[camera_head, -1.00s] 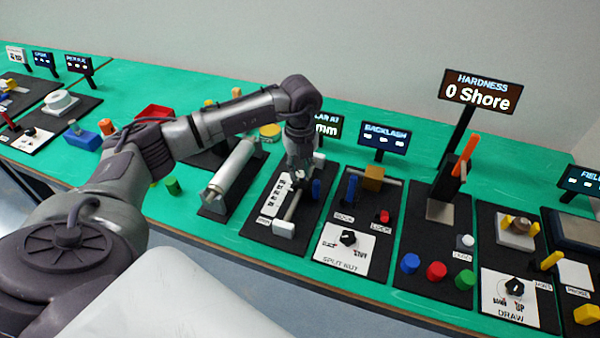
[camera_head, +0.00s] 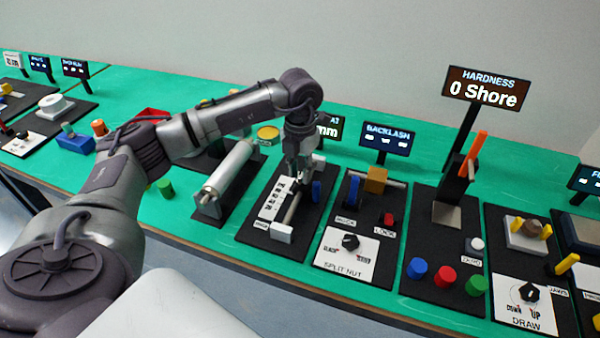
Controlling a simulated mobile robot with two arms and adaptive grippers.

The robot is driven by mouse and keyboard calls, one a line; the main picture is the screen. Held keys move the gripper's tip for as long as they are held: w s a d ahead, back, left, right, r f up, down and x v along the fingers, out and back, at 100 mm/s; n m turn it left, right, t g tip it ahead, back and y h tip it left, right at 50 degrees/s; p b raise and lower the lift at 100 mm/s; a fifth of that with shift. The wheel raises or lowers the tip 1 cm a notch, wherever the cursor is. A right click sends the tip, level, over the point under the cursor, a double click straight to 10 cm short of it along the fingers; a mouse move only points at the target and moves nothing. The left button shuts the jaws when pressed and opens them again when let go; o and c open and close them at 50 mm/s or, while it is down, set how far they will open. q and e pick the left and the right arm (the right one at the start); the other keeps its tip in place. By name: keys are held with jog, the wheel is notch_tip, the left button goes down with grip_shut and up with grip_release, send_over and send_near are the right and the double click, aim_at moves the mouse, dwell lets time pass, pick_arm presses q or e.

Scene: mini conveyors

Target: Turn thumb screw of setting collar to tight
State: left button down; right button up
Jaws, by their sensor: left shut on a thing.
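The setting collar station is a black board (camera_head: 254,232) with a thin rod (camera_head: 292,208) running away from a white end block (camera_head: 282,233). My left gripper (camera_head: 301,174) points down over the far part of the rod. Its fingers are shut at the collar; the thumb screw and most of the collar are hidden by the fingers. The station's screen (camera_head: 327,128) is partly hidden behind my wrist, with "mm" readable. My right gripper is out of view.
The hardness station's tall post and screen (camera_head: 486,90) rise further right. My left arm passes above the left stations.

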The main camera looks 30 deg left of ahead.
aim_at(300, 175)
pick_arm(q)
jog(key=shift+m, duration=0.6)
jog(key=shift+r, duration=0.1)
jog(key=c, duration=0.9)
grip_release()
notch_tip(300, 175, up, 12)
